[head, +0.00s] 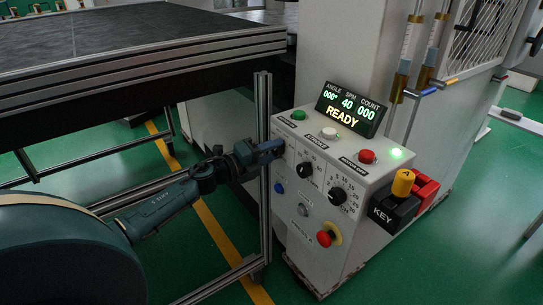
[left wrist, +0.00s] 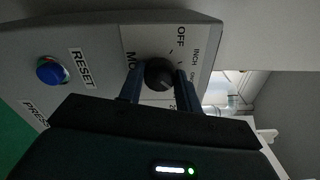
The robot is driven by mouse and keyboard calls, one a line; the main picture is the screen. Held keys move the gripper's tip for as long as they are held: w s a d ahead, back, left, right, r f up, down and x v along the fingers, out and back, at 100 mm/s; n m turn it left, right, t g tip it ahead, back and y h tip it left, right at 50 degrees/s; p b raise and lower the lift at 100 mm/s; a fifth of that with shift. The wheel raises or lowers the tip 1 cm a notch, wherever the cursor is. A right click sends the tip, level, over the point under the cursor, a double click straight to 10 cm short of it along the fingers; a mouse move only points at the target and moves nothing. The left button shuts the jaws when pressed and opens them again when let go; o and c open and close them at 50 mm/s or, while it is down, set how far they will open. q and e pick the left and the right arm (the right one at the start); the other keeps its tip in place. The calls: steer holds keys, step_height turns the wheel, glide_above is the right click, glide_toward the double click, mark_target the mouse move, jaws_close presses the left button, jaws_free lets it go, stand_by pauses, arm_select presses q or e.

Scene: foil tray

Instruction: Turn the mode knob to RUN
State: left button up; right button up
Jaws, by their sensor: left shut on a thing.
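The dark round mode knob (left wrist: 159,73) shows in the left wrist view on a white plate (left wrist: 148,42) with the letters MO, OFF and INCH readable around it. My left gripper (left wrist: 160,84) has one finger on each side of the knob and is shut on it. Which mark the knob points to cannot be made out. In the head view my left gripper (head: 276,150) reaches the left upper part of the grey control box (head: 320,205) and hides the knob. The display (head: 350,108) reads READY, angle 000, SPM 40 and count 000. My right gripper is not in view.
Two other black knobs (head: 305,169) (head: 337,196) sit right of my gripper. A blue RESET button (left wrist: 52,71) is close by. A red stop button (head: 326,238) and a yellow-topped KEY block (head: 402,184) are further right. A metal frame post (head: 263,160) stands close left of the box.

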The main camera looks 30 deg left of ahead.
arm_select(q)
steer(key=shift+f+m+b, duration=0.1)
steer(key=shift+m+b, duration=0.25)
steer(key=shift+m, duration=0.45)
steer(key=shift+m+b, duration=0.35)
steer(key=shift+m, duration=0.45)
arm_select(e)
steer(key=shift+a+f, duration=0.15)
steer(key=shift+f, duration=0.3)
arm_select(q)
steer(key=o, duration=1)
steer(key=shift+s+a, duration=0.25)
steer(key=shift+s, duration=0.25)
steer(key=b+v, duration=0.1)
steer(key=v, duration=1.1)
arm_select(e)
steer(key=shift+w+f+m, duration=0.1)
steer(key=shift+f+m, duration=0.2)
